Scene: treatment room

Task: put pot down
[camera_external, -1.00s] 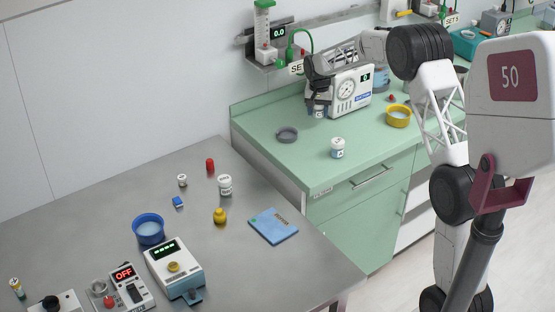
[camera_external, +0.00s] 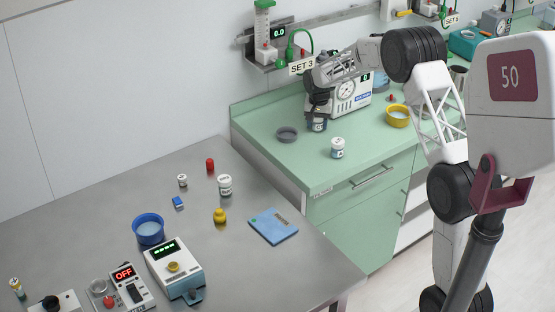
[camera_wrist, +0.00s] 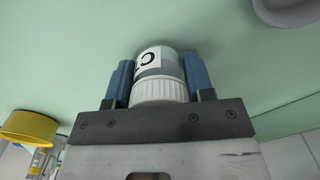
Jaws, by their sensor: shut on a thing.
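The pot (camera_wrist: 160,78) is a small white jar with a ribbed lid and a label with dark print. In the wrist view it sits between the two blue fingers of my gripper (camera_wrist: 160,80), which is shut on it. In the external view my gripper (camera_external: 318,112) points down over the green counter (camera_external: 300,165), in front of the white dial device (camera_external: 350,92). The pot shows there only in part, under the fingers (camera_external: 318,126). It is at or very near the counter top; I cannot tell whether it touches.
A grey dish (camera_external: 287,134) lies left of my gripper. A white jar (camera_external: 337,148) stands in front of it. A yellow bowl (camera_external: 397,116) stands to the right. The counter's front left is clear. A grey table (camera_external: 120,195) with several items stands at left.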

